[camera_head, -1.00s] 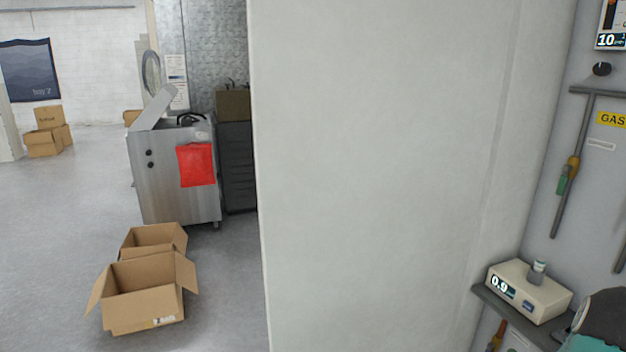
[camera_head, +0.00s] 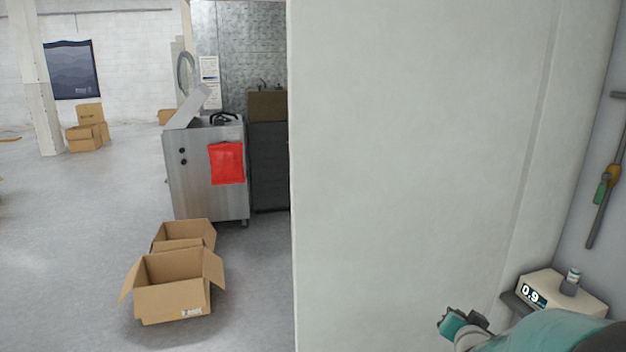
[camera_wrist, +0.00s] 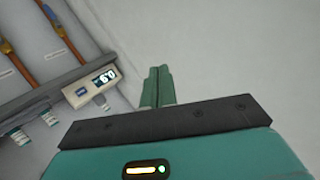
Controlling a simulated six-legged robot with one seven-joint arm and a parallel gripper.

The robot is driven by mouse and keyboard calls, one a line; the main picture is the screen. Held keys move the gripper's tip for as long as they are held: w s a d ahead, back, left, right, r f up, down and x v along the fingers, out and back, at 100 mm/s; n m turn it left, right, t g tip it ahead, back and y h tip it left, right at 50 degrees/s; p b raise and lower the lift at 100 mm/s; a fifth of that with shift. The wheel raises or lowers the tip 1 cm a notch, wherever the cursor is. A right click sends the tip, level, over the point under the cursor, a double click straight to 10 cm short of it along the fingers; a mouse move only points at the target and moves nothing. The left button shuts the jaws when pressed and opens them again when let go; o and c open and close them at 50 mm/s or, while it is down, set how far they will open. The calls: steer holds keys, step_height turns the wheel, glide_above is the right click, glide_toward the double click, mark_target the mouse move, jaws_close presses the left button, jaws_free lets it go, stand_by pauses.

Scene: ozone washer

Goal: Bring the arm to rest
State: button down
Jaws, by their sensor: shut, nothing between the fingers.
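My gripper (camera_wrist: 157,88) shows in the wrist view as two green fingers pressed together, shut and empty, in front of the pale wall. In the head view my teal arm reaches in from the lower right corner, and my gripper (camera_head: 447,322) shows at its left end, apart from the wall. The rest of my arm runs out of the picture at the lower right.
A pale wall (camera_head: 420,150) fills the middle. A meter (camera_head: 560,291) reading 0.9 stands on a shelf at right; the meter also shows in the wrist view (camera_wrist: 95,85). A steel washer (camera_head: 205,190) and open cardboard boxes (camera_head: 172,304) stand at left, with clear floor around.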

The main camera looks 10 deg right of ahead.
steer(key=s+a+r+n+g+y, duration=0.2)
steer(key=s+a+r+n, duration=0.1)
steer(key=a, duration=0.5)
steer(key=s+a+r+n+g+y, duration=0.2)
steer(key=s+a+r+n, duration=0.15)
steer(key=a, duration=0.55)
steer(key=s+a+r+n+g+y, duration=0.1)
steer(key=s+a+n+g+y, duration=0.1)
steer(key=s+a, duration=0.6)
steer(key=s+n, duration=0.1)
steer(key=s, duration=0.3)
steer(key=shift+a+r+g, duration=0.3)
steer(key=shift+r+g, duration=0.05)
steer(key=shift+g, duration=0.05)
steer(key=shift+d, duration=0.1)
